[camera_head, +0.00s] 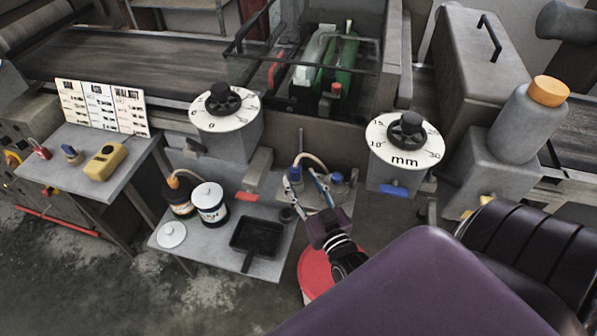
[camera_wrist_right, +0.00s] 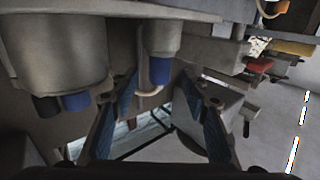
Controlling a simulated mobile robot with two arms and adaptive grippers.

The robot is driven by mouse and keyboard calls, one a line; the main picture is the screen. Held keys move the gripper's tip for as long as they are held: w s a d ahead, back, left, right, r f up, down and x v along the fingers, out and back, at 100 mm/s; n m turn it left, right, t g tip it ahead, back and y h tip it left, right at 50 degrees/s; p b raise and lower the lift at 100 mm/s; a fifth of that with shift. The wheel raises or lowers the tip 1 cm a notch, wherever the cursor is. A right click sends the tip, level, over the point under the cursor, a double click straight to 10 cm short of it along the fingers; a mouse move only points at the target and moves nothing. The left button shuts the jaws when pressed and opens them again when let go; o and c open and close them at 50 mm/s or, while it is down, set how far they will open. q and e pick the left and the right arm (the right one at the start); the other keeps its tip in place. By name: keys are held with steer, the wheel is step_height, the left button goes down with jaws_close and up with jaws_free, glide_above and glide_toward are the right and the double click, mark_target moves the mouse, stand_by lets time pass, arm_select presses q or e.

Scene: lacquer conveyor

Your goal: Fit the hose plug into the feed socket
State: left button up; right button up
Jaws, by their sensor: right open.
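My right gripper (camera_head: 300,180) reaches in from below in the head view, open, with blue-padded fingers. The wrist view shows its two fingers (camera_wrist_right: 157,82) spread apart. A grey cylindrical piece with a blue band (camera_wrist_right: 160,70) shows in the gap between them, apart from both pads. In the head view a blue-banded plug (camera_head: 296,172) with a pale hose (camera_head: 312,157) sits by the fingertips. A second blue-banded fitting (camera_head: 337,179) stands just to its right. I cannot tell for certain which fitting is the feed socket. My left gripper is not in view.
A low grey shelf (camera_head: 212,262) holds a white-lidded can (camera_head: 209,203), a darker can with an orange hose end (camera_head: 177,193), a loose lid (camera_head: 171,234) and a black tray (camera_head: 256,236). Two dials (camera_head: 226,107) (camera_head: 405,142) flank the machine front. A red bucket (camera_head: 314,273) stands below.

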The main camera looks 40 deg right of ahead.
steer(key=s+a, duration=0.2)
steer(key=s, duration=0.7)
steer(key=shift+s, duration=0.2)
steer(key=shift+d, duration=0.1)
steer(key=s+a+f+n+g+y, duration=0.1)
steer(key=s+a+f+g, duration=0.2)
steer(key=f, duration=0.8)
steer(key=s+a+f+n+g+y, duration=0.1)
steer(key=s+a+f+g+y, duration=0.15)
steer(key=f, duration=0.95)
steer(key=s+a+f+n+g+y, duration=0.1)
steer(key=s+a+f+g, duration=0.25)
steer(key=f, duration=0.75)
steer(key=s+d+f+g, duration=0.1)
steer(key=s+f+g, duration=0.2)
steer(key=s+f, duration=0.4)
steer(key=s+d+f+n+g+h, duration=0.1)
steer(key=s+f+g, duration=0.3)
steer(key=s, duration=1)
step_height(320, 180, down, 3)
steer(key=shift+s+d+f+n+g, duration=0.1)
steer(key=shift+s+d+n+g, duration=0.05)
steer(key=shift+d+n+g, duration=0.2)
